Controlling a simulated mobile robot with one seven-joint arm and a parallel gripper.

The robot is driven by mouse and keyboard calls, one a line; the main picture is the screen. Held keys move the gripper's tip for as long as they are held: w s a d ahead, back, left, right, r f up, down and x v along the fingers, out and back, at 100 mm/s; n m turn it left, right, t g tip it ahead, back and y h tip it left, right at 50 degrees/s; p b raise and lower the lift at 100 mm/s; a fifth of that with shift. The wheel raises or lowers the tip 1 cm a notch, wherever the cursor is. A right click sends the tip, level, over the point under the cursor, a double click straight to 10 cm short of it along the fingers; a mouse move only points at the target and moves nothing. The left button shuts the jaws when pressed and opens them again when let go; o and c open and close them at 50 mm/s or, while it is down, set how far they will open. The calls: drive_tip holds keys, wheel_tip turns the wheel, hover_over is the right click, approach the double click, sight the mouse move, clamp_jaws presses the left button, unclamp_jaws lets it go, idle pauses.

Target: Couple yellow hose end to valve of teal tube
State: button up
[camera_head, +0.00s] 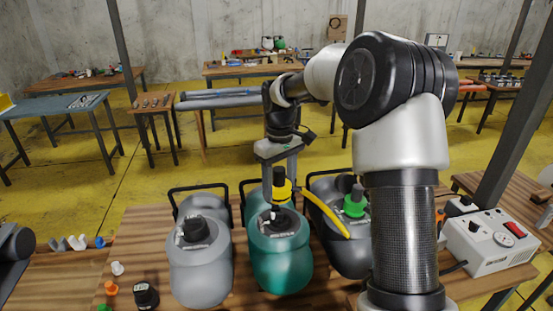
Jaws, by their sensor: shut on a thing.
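The teal tube (280,262) lies in the middle of the front wooden table. Its dark valve (281,222) faces up on top. My gripper (281,171) points down above this tube, shut on the yellow hose end (282,190). The yellow hose end is upright, just above the valve and close to it in the picture. I cannot tell whether they touch. The yellow hose (326,213) runs from the end down to the right, passing in front of the dark tube. My gripper's fingertips are partly hidden around the hose end.
A grey tube (200,265) with a black valve stands left of the teal tube. A dark grey tube (345,255) with a green fitting (355,205) stands right. A white pump box (489,241) with a red switch is at far right. Small caps (111,288) lie at front left.

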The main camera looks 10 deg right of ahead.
sight(279, 213)
drive_tip(key=shift+w, duration=0.15)
drive_tip(key=shift+f+b, duration=0.75)
drive_tip(key=shift+f, duration=0.05)
drive_tip(key=shift+f+b, duration=1.15)
drive_tip(key=shift+f, duration=0.4)
drive_tip(key=shift+f, duration=0.15)
drive_tip(key=shift+f+b, duration=0.55)
drive_tip(key=shift+f, duration=0.55)
drive_tip(key=shift+f, duration=0.2)
drive_tip(key=shift+f, duration=0.25)
drive_tip(key=shift+f+b, duration=0.6)
drive_tip(key=shift+f, duration=0.2)
